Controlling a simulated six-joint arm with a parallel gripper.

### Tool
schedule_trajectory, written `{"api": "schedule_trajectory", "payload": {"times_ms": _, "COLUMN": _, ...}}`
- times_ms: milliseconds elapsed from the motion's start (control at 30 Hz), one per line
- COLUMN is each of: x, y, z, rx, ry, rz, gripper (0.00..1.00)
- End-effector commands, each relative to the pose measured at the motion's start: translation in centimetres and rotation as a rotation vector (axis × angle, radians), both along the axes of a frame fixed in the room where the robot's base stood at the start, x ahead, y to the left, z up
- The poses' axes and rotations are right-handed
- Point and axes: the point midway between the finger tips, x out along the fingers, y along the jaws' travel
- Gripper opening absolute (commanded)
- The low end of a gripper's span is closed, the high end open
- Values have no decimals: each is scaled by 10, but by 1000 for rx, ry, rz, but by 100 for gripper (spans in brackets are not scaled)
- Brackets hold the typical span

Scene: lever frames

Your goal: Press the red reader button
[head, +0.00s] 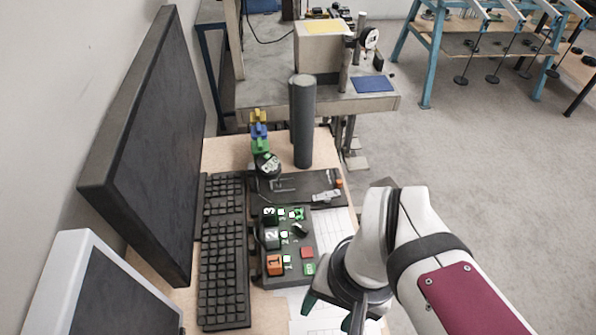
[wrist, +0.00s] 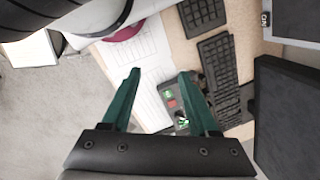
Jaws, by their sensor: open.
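The box also carries numbered blocks, with an orange one marked 1. In the wrist view the red button (wrist: 172,103) shows small between my fingers, close to the right finger, which hides part of the box. My gripper (head: 332,312) is open and empty, in front of and to the right of the box, apart from the button. Its green fingers (wrist: 159,72) are spread in the wrist view.
Black keyboards (head: 223,265) and a large monitor (head: 150,150) stand left of the box. Behind it are a dark plate with a lever (head: 325,196), a grey cylinder (head: 303,120) and stacked coloured knobs (head: 260,131). Paper sheets (head: 333,232) lie flat to the right.

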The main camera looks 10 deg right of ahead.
Motion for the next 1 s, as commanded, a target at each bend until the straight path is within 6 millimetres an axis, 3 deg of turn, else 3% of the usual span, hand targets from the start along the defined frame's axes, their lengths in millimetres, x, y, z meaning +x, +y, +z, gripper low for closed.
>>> {"api": "schedule_trajectory", "payload": {"times_ms": 33, "x": 0, "y": 0, "z": 0, "rx": 0, "ry": 0, "rz": 0, "gripper": 50}}
{"api": "schedule_trajectory", "payload": {"times_ms": 300, "x": 0, "y": 0, "z": 0, "rx": 0, "ry": 0, "rz": 0, "gripper": 1}}
{"api": "schedule_trajectory", "payload": {"times_ms": 1000, "x": 0, "y": 0, "z": 0, "rx": 0, "ry": 0, "rz": 0, "gripper": 0}}
